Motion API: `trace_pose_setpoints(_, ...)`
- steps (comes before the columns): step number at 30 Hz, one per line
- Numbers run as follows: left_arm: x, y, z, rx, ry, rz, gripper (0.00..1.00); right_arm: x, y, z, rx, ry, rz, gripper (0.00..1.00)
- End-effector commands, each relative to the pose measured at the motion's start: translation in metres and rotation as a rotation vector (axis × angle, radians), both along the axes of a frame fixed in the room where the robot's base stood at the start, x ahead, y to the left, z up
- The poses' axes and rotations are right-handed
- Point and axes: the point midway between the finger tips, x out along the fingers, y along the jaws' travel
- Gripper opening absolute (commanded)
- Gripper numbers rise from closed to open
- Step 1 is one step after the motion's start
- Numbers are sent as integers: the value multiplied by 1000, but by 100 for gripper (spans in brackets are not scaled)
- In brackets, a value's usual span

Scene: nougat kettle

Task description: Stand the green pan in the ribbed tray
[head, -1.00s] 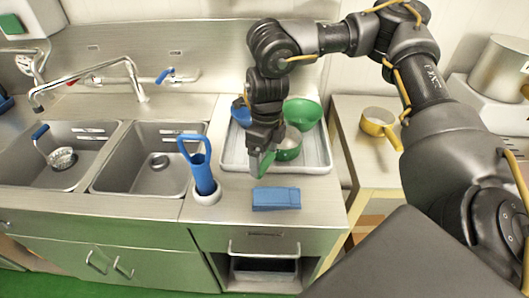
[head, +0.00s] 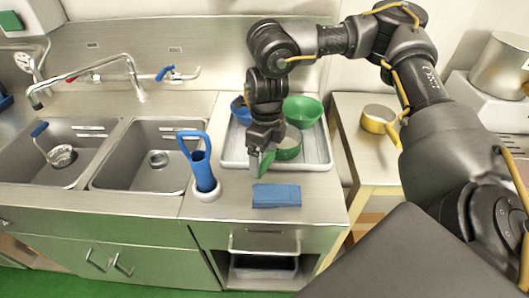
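The green pan (head: 289,149) is a small pan with a pale inside, in the near part of the ribbed tray (head: 319,163). It looks upright; I cannot tell whether its base touches the tray floor. My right gripper (head: 260,163) points down at the tray's near edge, left of the pan. A green strip, apparently the pan's handle, shows between its fingers, which look closed around it. The wrist hides part of the tray. My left gripper is not in view.
A green bowl (head: 303,110) and a partly hidden blue item (head: 240,112) are in the tray's far part. A blue tool (head: 202,172) stands in a white holder in front. A blue folded cloth (head: 276,196) lies nearby. A yellow pan (head: 379,121) sits on the right counter.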

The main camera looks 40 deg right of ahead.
Motion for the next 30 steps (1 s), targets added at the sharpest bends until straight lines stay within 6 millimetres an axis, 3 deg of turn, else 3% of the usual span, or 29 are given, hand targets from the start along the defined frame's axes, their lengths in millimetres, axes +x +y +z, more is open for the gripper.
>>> trace_pose_setpoints(3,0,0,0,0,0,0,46,0,0,1,0,-1,0,100)
trace_pose_setpoints(13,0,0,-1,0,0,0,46,1,0,8,1,0,0,100)
trace_pose_setpoints(24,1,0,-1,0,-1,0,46,3,-4,79,-1,-5,0,100)
trace_pose_setpoints(30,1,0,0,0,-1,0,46,3,-6,103,-1,-3,0,100)
